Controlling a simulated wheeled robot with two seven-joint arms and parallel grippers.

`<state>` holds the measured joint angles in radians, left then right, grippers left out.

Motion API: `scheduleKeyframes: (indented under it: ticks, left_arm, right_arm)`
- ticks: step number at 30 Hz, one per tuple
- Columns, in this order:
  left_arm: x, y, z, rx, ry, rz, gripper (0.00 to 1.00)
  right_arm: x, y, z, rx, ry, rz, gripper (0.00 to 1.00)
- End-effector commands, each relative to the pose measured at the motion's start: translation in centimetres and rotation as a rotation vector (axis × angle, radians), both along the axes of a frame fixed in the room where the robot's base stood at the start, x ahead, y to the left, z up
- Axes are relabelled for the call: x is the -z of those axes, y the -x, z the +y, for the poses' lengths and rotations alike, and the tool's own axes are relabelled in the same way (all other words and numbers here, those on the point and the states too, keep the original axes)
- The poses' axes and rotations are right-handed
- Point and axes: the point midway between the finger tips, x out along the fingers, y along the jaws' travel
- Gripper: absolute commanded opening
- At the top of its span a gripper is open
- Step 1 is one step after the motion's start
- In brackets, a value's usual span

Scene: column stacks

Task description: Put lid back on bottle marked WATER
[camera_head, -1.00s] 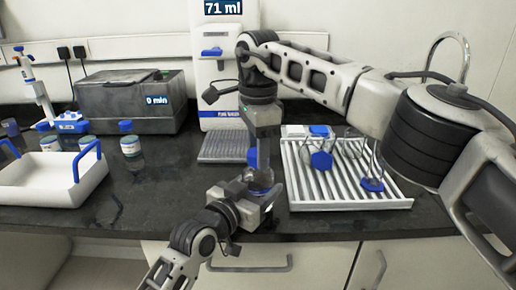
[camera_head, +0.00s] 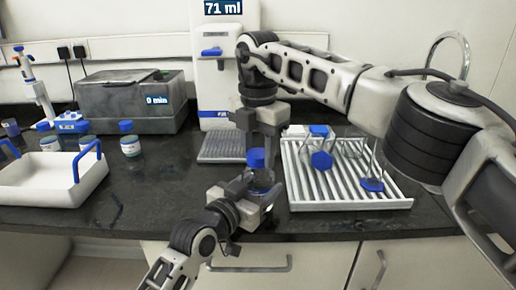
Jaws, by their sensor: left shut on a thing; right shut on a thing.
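A clear bottle (camera_head: 261,182) stands near the front edge of the dark bench; any WATER marking is not readable. My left gripper (camera_head: 257,192) is shut on it from the front, low on its body. A blue lid (camera_head: 256,159) sits at the top of the bottle, apparently at its mouth; I cannot tell whether it is seated. My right gripper (camera_head: 263,148) points down from above and is shut on the lid. Its fingers partly hide the lid.
A white ribbed rack (camera_head: 300,190) with blue-capped glassware stands just right. A water dispenser (camera_head: 220,75) reading 71 ml is behind. A white tray (camera_head: 40,190) with blue handles, small blue-capped bottles (camera_head: 131,146) and a grey box (camera_head: 120,100) are left. Bench between tray and bottle is clear.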

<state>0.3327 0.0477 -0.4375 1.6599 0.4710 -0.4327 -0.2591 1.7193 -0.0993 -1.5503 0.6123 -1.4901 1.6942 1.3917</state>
Motion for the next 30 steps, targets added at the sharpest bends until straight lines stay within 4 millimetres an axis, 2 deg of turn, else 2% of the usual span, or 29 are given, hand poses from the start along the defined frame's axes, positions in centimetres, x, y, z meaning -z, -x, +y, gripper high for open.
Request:
scheduleKeyframes:
  ticks: [2,6,7,9,10,20,30]
  left_arm:
    - [0.1,0.0,0.1,-0.001,-0.001,0.003,0.0]
    - [0.1,0.0,0.1,-0.001,-0.001,0.003,0.0]
    - [0.1,0.0,0.1,-0.001,-0.001,0.003,0.0]
    - [0.1,0.0,0.1,-0.001,-0.001,0.003,0.0]
    - [0.1,0.0,0.1,-0.001,-0.001,0.003,0.0]
    - [0.1,0.0,0.0,-0.001,-0.002,0.002,0.0]
    - [0.1,0.0,0.0,-0.001,-0.002,0.002,0.0]
  right_arm:
    - [0.0,0.1,0.0,0.125,0.001,0.002,0.14]
    - [0.0,0.1,0.0,0.123,0.001,0.002,0.14]
    - [0.0,0.1,0.0,0.123,0.001,0.002,0.44]
    - [0.0,0.1,0.0,0.122,0.001,0.002,0.64]
    - [0.0,0.1,0.0,0.122,0.001,0.002,0.67]
    - [-0.4,0.0,0.0,0.121,0.001,-0.001,0.67]
    - [-5.8,0.0,0.1,0.123,0.0,-0.001,0.67]
